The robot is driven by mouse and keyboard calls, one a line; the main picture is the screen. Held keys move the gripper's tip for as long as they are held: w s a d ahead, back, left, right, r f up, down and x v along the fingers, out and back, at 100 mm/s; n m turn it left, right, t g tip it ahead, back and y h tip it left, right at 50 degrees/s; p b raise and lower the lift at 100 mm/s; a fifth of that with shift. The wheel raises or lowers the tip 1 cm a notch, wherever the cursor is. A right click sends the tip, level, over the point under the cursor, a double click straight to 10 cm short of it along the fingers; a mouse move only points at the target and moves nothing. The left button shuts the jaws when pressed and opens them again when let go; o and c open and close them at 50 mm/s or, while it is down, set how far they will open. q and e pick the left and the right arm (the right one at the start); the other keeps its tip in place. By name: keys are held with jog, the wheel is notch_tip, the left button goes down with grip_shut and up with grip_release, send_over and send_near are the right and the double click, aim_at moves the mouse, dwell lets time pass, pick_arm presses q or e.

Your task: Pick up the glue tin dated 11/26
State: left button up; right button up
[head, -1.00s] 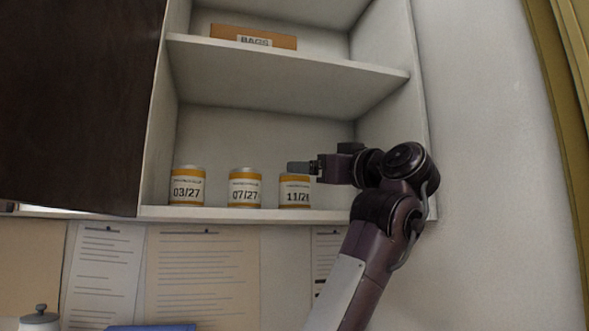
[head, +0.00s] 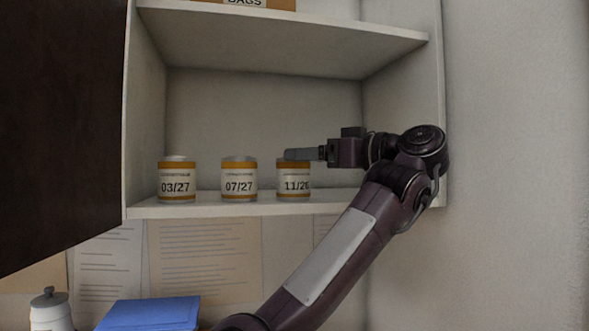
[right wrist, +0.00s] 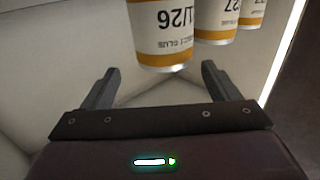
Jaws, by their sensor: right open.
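The glue tin dated 11/26 (head: 293,184) stands upright on the cabinet's lower shelf, the rightmost of three orange-and-white tins. My right gripper (head: 298,154) is at the height of its top, and a finger overlaps the tin's upper edge in the head view. In the right wrist view the tin (right wrist: 162,38) shows upside down, ahead of the open fingers (right wrist: 158,85). The space between the fingers is empty. The tin dated 07/27 (head: 239,182) and the tin dated 03/27 (head: 177,182) stand to its left. My left gripper is not in view.
The cabinet's upper shelf (head: 280,45) lies above the tins and holds a box labelled BAGS (head: 245,4). A dark cabinet door (head: 60,120) stands open at the left. Below are pinned papers (head: 205,260), a blue item (head: 150,313) and a lidded jar (head: 50,312).

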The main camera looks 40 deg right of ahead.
jog(key=p+x, duration=0.3)
jog(key=x, duration=0.1)
jog(key=shift+a+p, duration=0.4)
jog(key=shift+a, duration=0.05)
jog(key=shift+w+f, duration=0.2)
jog(key=shift+w, duration=0.25)
jog(key=shift+d, duration=0.1)
jog(key=shift+s, duration=0.1)
jog(key=c, duration=1.2)
